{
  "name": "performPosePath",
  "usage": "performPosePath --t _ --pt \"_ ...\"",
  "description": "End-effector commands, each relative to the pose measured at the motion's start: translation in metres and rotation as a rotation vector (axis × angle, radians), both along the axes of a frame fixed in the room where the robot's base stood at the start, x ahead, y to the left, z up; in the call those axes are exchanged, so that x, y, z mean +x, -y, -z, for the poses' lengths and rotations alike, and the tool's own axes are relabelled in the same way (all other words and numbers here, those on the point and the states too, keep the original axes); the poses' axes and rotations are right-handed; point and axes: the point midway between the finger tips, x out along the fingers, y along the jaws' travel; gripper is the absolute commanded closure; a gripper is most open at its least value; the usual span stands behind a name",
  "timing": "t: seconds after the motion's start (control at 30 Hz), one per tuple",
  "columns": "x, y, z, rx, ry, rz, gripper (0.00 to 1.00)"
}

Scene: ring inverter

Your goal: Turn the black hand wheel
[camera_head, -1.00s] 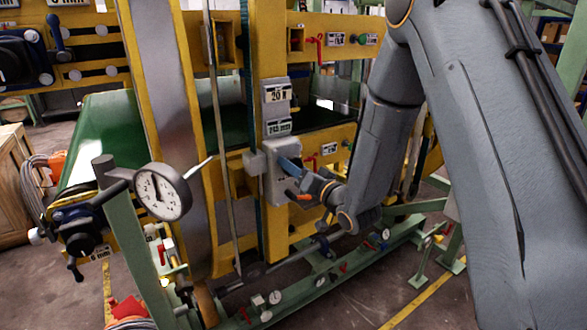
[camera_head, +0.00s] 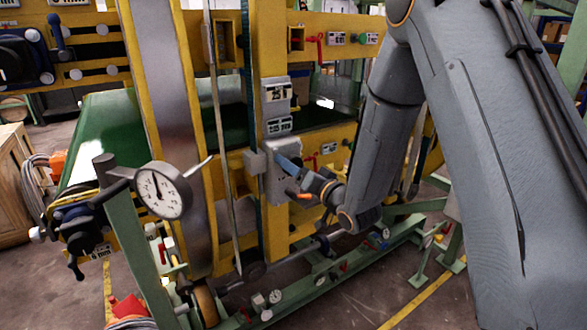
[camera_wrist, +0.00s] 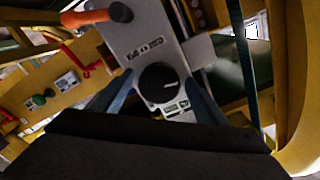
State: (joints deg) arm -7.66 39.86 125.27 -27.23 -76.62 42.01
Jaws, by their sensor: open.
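A black round knob (camera_wrist: 158,83), the hand wheel as far as I can tell, sits on a grey panel (camera_wrist: 150,40) in the wrist view. My gripper (camera_wrist: 160,76) is open, with one blue finger on each side of the knob. Whether the fingers touch it I cannot tell. In the head view my gripper (camera_head: 290,168) is at the grey control box (camera_head: 283,150) on the yellow post, and the knob is hidden there.
An orange handle (camera_wrist: 86,17) and a second black knob (camera_wrist: 121,12) are on the same panel. A dial gauge (camera_head: 162,191) stands at left. A yellow post (camera_head: 268,50) and a green belt (camera_head: 106,125) are close by.

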Motion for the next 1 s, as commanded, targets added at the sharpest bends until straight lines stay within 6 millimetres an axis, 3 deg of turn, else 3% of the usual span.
performPosePath --t 0.17,0.6,1.0 --pt "-0.011 0.009 0.000 0.000 0.000 0.003 0.33" --pt "-0.062 0.042 0.001 0.000 -0.002 0.002 0.33" --pt "-0.066 0.044 0.000 -0.004 -0.002 0.001 0.33"
